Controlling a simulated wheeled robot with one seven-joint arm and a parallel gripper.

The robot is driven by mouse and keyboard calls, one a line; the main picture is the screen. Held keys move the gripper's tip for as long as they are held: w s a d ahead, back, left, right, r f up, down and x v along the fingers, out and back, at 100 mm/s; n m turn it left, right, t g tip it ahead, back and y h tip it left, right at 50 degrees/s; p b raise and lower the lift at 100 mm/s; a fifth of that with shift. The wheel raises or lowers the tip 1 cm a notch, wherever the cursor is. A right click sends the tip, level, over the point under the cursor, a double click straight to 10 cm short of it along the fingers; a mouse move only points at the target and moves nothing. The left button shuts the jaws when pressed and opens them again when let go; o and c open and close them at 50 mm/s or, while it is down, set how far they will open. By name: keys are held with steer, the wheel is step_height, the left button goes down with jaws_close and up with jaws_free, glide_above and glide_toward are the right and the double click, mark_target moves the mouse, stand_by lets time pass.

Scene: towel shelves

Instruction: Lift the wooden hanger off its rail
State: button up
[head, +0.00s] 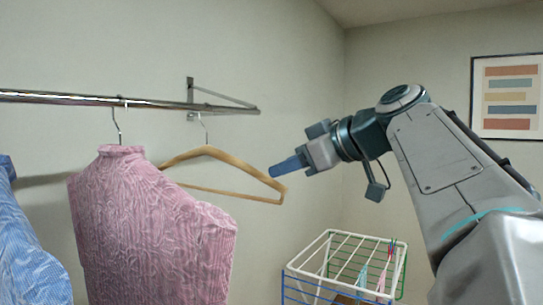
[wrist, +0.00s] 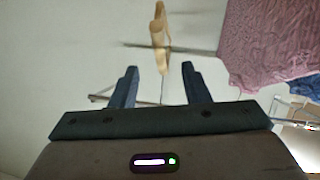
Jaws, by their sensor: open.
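The wooden hanger (head: 232,161) hangs by its metal hook (head: 203,128) from the chrome rail (head: 150,103), near the rail's right end. It is bare, with a lower bar. My gripper (head: 273,172) is just in front of the hanger's right end in the head view; the fingers overlap it in the picture and I cannot tell whether they touch. In the wrist view my gripper (wrist: 160,70) is open, with two blue fingers apart. The hanger (wrist: 159,28) shows end-on beyond the fingertips, in line with the gap between them.
A pink patterned garment (head: 150,225) hangs left of the hanger, and a blue garment (head: 28,250) hangs at the far left. A wall bracket (head: 222,95) holds the rail. A white drying rack (head: 335,262) with pegs stands below my arm. A framed picture (head: 508,97) is on the right wall.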

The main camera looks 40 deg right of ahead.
mark_target(261, 175)
steer(key=p+x, duration=0.1)
steer(key=x, duration=0.8)
steer(key=shift+c, duration=0.2)
jaws_close()
steer(key=shift+r+p, duration=1.4)
steer(key=shift+r, duration=0.6)
